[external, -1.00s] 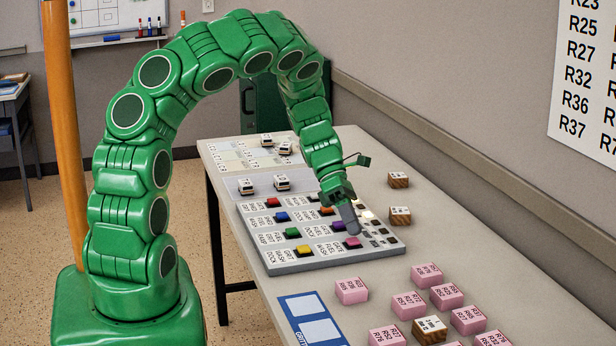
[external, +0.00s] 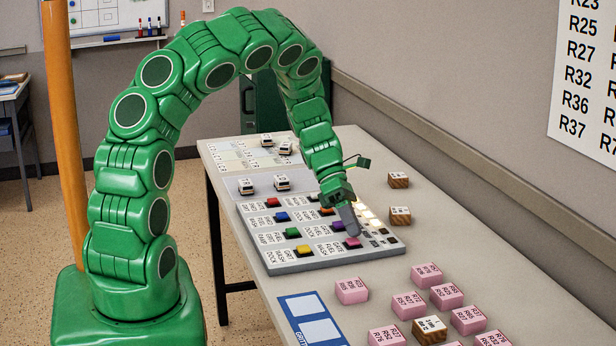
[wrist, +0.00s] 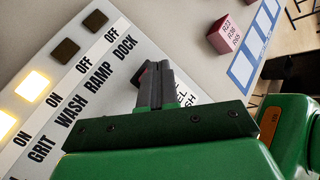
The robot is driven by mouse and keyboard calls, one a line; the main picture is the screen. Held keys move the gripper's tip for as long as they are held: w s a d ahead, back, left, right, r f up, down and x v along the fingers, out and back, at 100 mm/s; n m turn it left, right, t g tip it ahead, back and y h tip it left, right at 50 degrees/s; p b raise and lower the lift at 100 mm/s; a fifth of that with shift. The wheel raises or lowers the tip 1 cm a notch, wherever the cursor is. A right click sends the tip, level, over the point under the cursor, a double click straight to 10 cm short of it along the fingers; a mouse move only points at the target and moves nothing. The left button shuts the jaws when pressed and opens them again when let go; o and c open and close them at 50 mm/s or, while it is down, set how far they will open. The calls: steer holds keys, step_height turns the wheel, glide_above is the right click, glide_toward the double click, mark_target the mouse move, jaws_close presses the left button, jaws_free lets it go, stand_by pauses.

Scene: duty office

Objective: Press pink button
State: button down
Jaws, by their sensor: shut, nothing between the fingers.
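The pink button (external: 353,243) is a magenta cap on a dark base, in the front row of the grey button panel (external: 290,268). My gripper (external: 353,231) is shut and empty, pointing down with its fingertips at this button. They partly cover it, and I cannot tell whether the cap is pushed in. In the wrist view the shut fingers (wrist: 150,84) hide most of the button; only a dark reddish edge (wrist: 142,76) shows beside the tips. Lamps on the panel's right side are lit (wrist: 33,84), beside ON labels; two others are dark (wrist: 66,50), beside OFF labels.
Red (external: 272,203), blue (external: 281,216), green (external: 291,232) and yellow (external: 305,250) buttons sit on the same panel. Several pink blocks (external: 351,290) stand in front of it. Two wooden-sided blocks (external: 399,215) stand to the right. A blue-and-white card (external: 312,318) lies at front.

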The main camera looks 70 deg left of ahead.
steer(key=shift+r, duration=0.25)
steer(key=shift+r, duration=3)
